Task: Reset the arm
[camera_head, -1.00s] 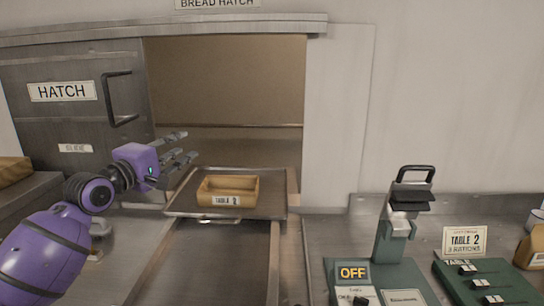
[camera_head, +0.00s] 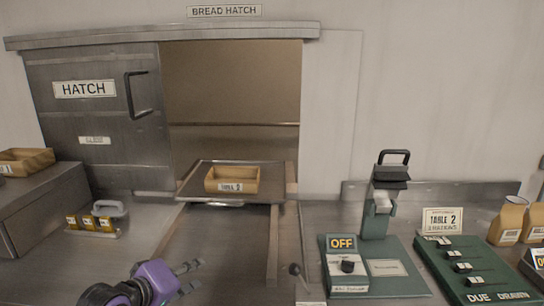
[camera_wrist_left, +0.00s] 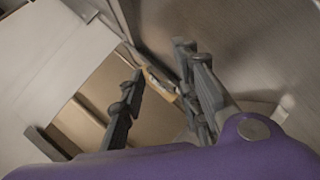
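My left gripper (camera_head: 188,278) is low at the front of the head view, in front of the counter. Its purple wrist comes in from the bottom edge. In the left wrist view its dark fingers (camera_wrist_left: 165,95) stand apart with nothing between them. My right gripper is in neither view.
A green stand with an OFF sign (camera_head: 342,243) and a green board with slots (camera_head: 470,270) are on the right. A metal carrier with yellow-labelled pieces (camera_head: 93,222) and another tan box (camera_head: 25,160) are on the left.

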